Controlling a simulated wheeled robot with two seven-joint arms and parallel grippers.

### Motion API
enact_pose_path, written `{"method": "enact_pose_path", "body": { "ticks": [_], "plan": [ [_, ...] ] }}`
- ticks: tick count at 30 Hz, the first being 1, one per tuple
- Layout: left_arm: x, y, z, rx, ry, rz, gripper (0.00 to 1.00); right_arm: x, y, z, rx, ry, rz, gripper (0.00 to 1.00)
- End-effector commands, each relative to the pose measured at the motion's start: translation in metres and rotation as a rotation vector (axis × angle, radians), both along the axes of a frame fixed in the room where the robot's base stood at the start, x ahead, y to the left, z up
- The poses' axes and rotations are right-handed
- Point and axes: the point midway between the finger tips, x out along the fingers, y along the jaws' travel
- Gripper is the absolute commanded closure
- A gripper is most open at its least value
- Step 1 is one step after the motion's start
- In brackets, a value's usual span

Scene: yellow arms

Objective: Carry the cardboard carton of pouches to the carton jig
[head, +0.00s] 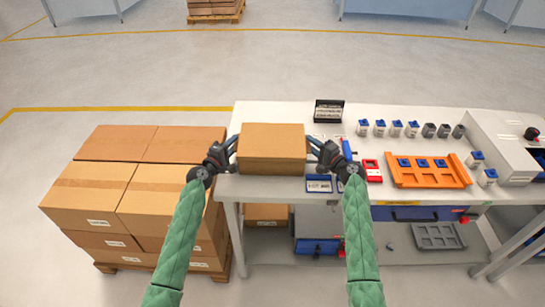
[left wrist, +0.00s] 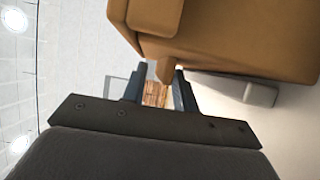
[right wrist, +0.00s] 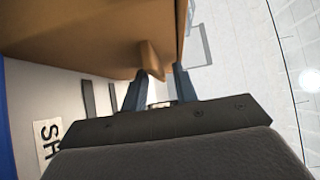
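The cardboard carton (head: 272,142) sits near the left end of the white table. Its top looks closed and no pouches show. My left gripper (head: 233,146) is at its left side. In the left wrist view a tab on the carton (left wrist: 165,70) sits between the spread fingers (left wrist: 161,88). My right gripper (head: 316,147) is at the right side. In the right wrist view another tab (right wrist: 151,60) sits between the fingers (right wrist: 157,88), which are apart. Whether any finger touches a tab is hard to tell. I cannot pick out the carton jig with certainty.
Brown boxes (head: 90,188) are stacked on a pallet left of the table (head: 360,195). Right of the carton are a blue-framed tray (head: 319,184), a red device (head: 372,170), an orange tray (head: 428,179) and several small jars. A black case (head: 328,111) stands behind.

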Motion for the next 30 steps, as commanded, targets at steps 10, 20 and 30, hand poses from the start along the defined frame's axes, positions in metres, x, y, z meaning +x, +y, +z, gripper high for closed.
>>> {"method": "enact_pose_path", "body": {
  "ticks": [10,20,30],
  "plan": [
    [-0.053,0.027,-0.001,0.002,0.0,0.0,0.71,0.0,0.0,0.0,0.0,0.0,0.0,0.71],
    [-0.093,0.049,0.0,0.001,0.0,0.0,0.71,0.0,0.0,0.0,0.0,0.0,0.0,0.71],
    [-0.101,0.052,0.0,0.0,0.0,0.0,0.71,-0.013,-0.011,-0.001,-0.001,0.0,-0.001,0.71]
  ]
}}
